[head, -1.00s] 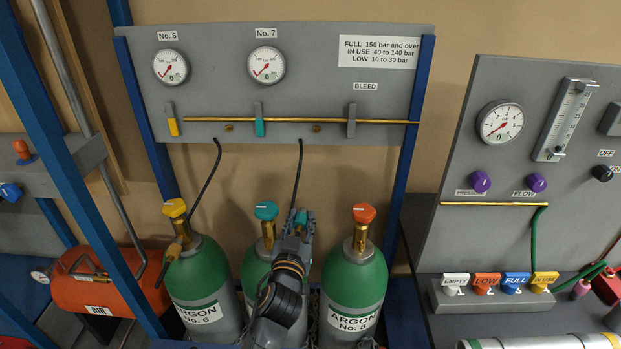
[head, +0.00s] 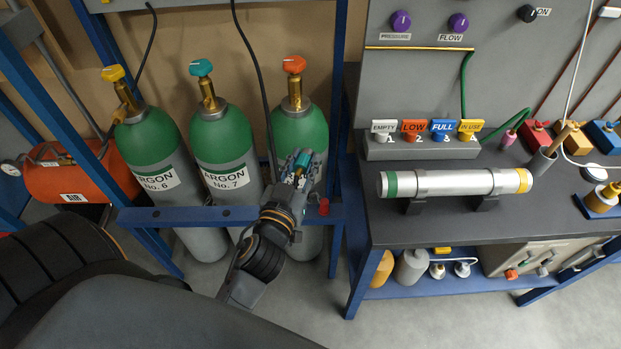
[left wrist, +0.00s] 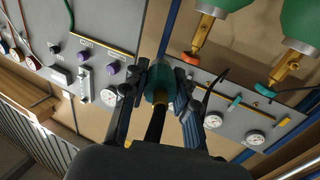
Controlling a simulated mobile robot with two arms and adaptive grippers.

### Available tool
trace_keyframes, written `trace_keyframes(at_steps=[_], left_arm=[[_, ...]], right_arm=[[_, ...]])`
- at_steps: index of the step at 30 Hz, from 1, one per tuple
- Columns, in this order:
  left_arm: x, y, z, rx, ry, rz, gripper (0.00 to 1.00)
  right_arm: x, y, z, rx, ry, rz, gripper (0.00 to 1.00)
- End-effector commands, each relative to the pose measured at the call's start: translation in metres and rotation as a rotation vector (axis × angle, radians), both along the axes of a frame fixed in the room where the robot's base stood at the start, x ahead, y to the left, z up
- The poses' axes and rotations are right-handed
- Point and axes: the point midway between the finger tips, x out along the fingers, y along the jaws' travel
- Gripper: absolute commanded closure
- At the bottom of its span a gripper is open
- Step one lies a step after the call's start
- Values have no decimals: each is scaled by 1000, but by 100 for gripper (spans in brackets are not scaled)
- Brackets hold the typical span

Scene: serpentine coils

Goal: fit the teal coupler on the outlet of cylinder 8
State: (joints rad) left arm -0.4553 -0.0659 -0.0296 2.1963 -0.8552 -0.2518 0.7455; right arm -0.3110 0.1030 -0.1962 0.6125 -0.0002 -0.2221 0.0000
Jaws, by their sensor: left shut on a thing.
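Cylinder 8 (head: 300,128) is the right one of the argon bottles, green on top, with a brass valve (head: 294,92) and an orange handwheel (head: 293,64). My left gripper (head: 303,160) is in front of its body, below the valve, and hides its label. The gripper is shut on the teal coupler (head: 299,171), which also shows between the fingers in the left wrist view (left wrist: 156,80). A black hose (left wrist: 155,124) runs from the coupler there. The coupler is apart from the valve. I cannot make out the outlet opening clearly. My right gripper is not in view.
Cylinder 7 (head: 222,135) with a teal handwheel and cylinder 6 (head: 148,145) with a yellow one stand to the left. A blue rack rail (head: 180,215) crosses in front. A blue post (head: 338,100) and the bench (head: 375,215) are at the right.

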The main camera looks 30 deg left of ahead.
Motion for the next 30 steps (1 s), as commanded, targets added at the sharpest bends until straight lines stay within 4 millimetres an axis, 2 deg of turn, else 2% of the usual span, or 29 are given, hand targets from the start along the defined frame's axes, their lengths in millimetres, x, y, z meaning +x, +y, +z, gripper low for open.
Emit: trace_keyframes(at_steps=[1, 4, 9, 12, 16, 30], left_arm=[[15, 10, -14, 4, -7, 33, 100], [42, 33, -27, 4, -8, 109, 100], [82, 71, -38, -2, -15, 240, 100], [96, 88, -38, -9, -19, 300, 100], [106, 101, -37, -16, -22, 347, 100], [138, 123, -34, -14, -22, 359, 100]], right_arm=[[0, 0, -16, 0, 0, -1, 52], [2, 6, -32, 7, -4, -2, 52], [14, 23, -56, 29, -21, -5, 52], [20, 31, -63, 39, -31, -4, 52], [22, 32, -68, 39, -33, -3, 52], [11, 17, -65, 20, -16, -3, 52]])
